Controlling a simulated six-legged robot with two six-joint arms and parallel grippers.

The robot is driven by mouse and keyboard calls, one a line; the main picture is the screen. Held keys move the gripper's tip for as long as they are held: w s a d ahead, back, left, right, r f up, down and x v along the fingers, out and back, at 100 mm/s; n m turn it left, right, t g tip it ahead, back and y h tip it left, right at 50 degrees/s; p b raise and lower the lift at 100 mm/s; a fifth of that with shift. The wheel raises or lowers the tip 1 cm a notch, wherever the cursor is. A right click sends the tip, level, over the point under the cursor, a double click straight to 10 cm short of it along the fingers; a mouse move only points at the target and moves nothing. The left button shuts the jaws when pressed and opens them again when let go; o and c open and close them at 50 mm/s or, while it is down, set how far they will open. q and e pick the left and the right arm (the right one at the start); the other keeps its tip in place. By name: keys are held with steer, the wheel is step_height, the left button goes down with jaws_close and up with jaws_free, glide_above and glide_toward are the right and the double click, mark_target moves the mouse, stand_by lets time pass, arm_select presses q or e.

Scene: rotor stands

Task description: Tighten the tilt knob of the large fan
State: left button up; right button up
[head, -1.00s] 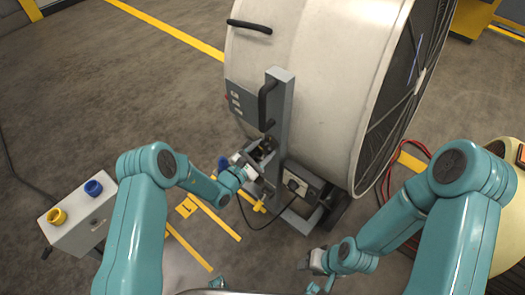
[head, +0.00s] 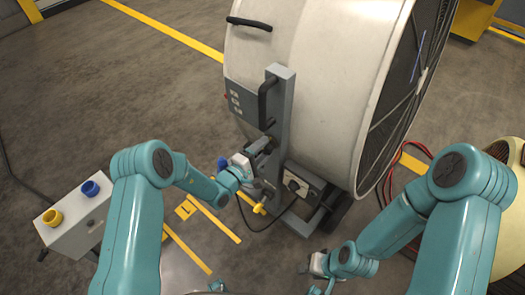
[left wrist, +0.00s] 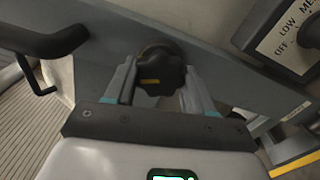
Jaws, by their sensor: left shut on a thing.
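The large fan (head: 315,90) is a wide cream drum with a dark grille, held by a grey upright bracket (head: 285,105). Its black tilt knob (left wrist: 160,70), with a yellow mark, is on the bracket face in the left wrist view. My left gripper (head: 265,148) is at the bracket; its fingers (left wrist: 158,82) sit on both sides of the knob, shut on it. In the head view the gripper mostly hides the knob. My right gripper (head: 316,264) is low, apart from the fan; its jaws are too small to read.
A speed switch box (head: 302,187) sits low beside the bracket, with a cable on the floor. A box with yellow and blue knobs (head: 75,215) stands at left. Red hoses (head: 418,160) lie at right.

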arm_select(q)
steer(key=shift+f+m+b, duration=0.1)
steer(key=shift+m+b, duration=0.4)
steer(key=shift+m, duration=1.7)
steer(key=o, duration=1.1)
steer(key=shift+c, duration=0.2)
steer(key=p+v, duration=0.1)
steer(key=v, duration=1.5)
steer(key=shift+s, duration=0.2)
